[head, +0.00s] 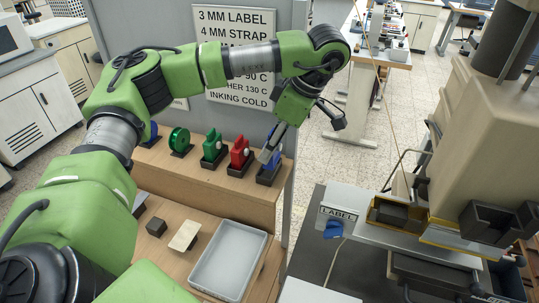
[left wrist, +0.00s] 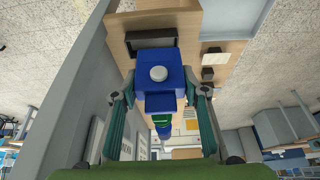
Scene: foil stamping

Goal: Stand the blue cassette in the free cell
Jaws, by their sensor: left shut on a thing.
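The blue cassette (left wrist: 156,70), with a white round knob, is between the two fingers of my left gripper (left wrist: 160,100) in the left wrist view. In the head view the left gripper (head: 270,154) is shut on the cassette (head: 274,160), at the right end of the wooden shelf. A dark cell (head: 267,178) is just below the cassette there. It also shows in the left wrist view (left wrist: 150,36), partly covered by the cassette. I cannot tell whether the cassette's lower end is inside it. My right gripper is not in view.
A red cassette (head: 240,151), a green cassette (head: 212,145) and a green reel (head: 180,139) stand left along the shelf (head: 225,185). A grey tray (head: 229,262) lies lower in front. A signboard (head: 235,20) stands behind. A machine (head: 480,130) is on the right.

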